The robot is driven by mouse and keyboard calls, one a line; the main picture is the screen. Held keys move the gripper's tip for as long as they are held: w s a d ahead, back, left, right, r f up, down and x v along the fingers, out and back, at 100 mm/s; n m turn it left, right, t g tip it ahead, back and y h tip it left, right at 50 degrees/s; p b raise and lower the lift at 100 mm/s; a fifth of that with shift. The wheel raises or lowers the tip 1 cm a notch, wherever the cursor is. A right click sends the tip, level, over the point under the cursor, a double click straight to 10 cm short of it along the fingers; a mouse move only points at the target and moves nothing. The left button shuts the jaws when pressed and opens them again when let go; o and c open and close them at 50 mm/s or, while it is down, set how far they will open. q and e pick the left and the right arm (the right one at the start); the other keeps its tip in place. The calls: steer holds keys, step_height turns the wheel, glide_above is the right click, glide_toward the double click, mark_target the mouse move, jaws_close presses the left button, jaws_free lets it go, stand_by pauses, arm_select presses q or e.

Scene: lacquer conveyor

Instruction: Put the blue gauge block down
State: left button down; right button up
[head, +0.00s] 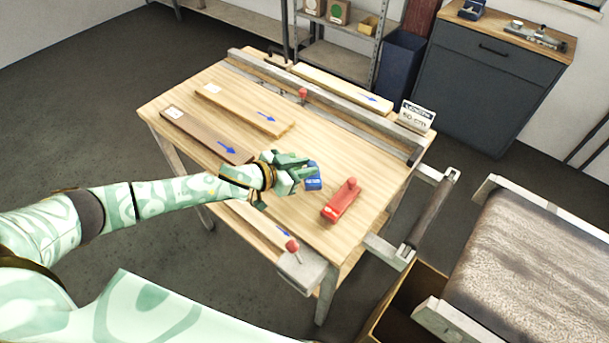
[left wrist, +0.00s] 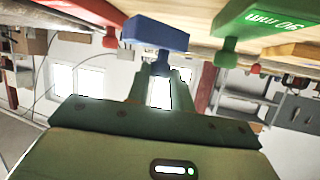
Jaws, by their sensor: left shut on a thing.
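The blue gauge block (head: 313,180) is at my left gripper's tips, over the near middle of the wooden workbench (head: 295,215). In the left wrist view the blue block (left wrist: 155,33) hangs from the fingers of my left gripper (left wrist: 160,68), which are shut on its narrow knob. My left gripper (head: 302,172) reaches in from the left. The block is at or close to the bench top; I cannot tell whether it touches. My right gripper is not in view.
A red block with a knob (head: 342,201) lies right of the blue one. A green block marked in mm (left wrist: 262,22) is close by in the wrist view. Boards (head: 243,109) lie farther back, before a metal fence (head: 320,105). A small sign (head: 417,116) stands at the back right.

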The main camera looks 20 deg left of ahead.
arm_select(q)
step_height(320, 180, down, 2)
steer(key=shift+s+d+f+b, duration=0.1)
steer(key=shift+f+b, duration=0.1)
steer(key=shift+b, duration=0.1)
steer(key=c, duration=1.6)
jaws_free()
steer(key=shift+f, duration=0.1)
steer(key=shift+c, duration=0.2)
steer(key=o, duration=0.4)
steer(key=shift+s+r, duration=0.1)
steer(key=shift+r, duration=0.15)
steer(key=p+v, duration=0.1)
steer(key=v, duration=1.1)
steer(key=shift+p, duration=0.4)
